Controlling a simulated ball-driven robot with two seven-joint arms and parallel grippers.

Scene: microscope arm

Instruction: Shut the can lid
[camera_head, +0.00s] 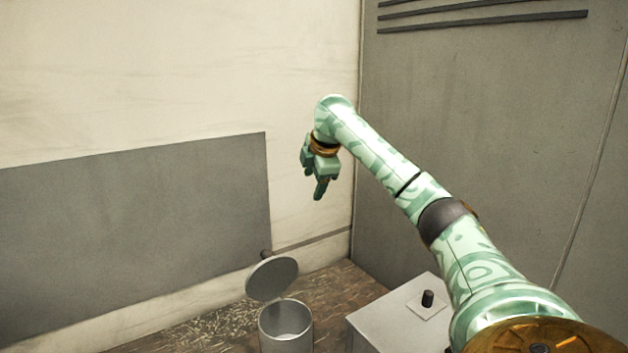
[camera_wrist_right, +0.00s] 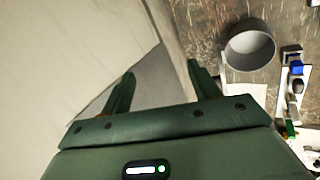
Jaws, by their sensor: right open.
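The grey can (camera_head: 286,328) stands on the floor at the bottom middle of the head view, its mouth open. Its round grey lid (camera_head: 272,278) is tilted up at the can's back left edge. My right gripper (camera_head: 320,190) is high above and beyond the can, pointing down, open and touching nothing. In the right wrist view its two fingers (camera_wrist_right: 160,78) are apart with nothing between them. A round grey open container (camera_wrist_right: 250,48) is at upper right there; I cannot tell if it is the can. My left gripper is not in view.
A light box (camera_head: 390,325) with a black knob (camera_head: 427,298) stands right of the can. A pale wall with a grey panel (camera_head: 140,230) lies behind, and a grey wall (camera_head: 480,120) at right. The right wrist view shows small items, one blue (camera_wrist_right: 296,69).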

